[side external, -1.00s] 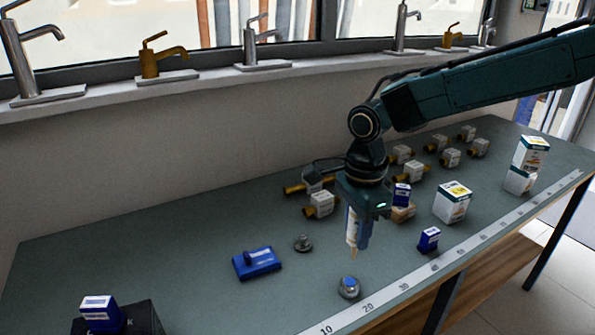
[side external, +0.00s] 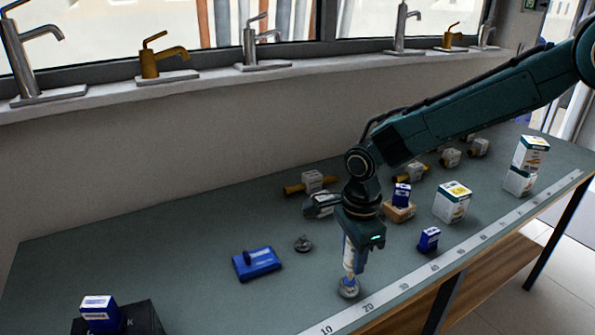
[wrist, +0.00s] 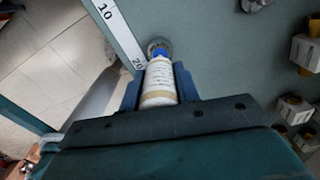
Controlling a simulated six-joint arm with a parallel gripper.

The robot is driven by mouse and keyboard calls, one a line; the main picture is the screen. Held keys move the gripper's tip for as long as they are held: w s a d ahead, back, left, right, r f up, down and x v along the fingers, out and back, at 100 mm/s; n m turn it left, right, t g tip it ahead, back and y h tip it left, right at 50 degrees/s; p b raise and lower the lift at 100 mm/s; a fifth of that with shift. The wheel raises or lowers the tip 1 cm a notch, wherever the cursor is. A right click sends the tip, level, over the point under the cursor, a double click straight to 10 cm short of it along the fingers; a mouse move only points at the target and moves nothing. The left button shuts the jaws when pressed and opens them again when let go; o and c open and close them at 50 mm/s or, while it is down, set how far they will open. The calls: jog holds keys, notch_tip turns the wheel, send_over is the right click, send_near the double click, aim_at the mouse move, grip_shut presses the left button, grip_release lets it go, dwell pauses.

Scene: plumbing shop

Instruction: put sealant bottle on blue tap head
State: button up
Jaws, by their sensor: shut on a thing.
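The sealant bottle (side external: 348,258) is white with a tan band and hangs nozzle-down in my gripper (side external: 352,262). My gripper is shut on it; in the wrist view the bottle (wrist: 159,82) sits between the two dark blue fingers (wrist: 158,84). In the wrist view the tap head (wrist: 160,45) shows just past the bottle's tip.
A small blue box (side external: 429,239) and a white box (side external: 452,202) stand to the right. The ruler strip (side external: 400,285) runs along the front edge.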

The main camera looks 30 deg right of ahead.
jog(key=shift+f, duration=0.15)
jog(key=o, duration=1)
notch_tip(320, 180, up, 11)
jog(key=shift+r, duration=0.65)
jog(key=shift+d, duration=0.1)
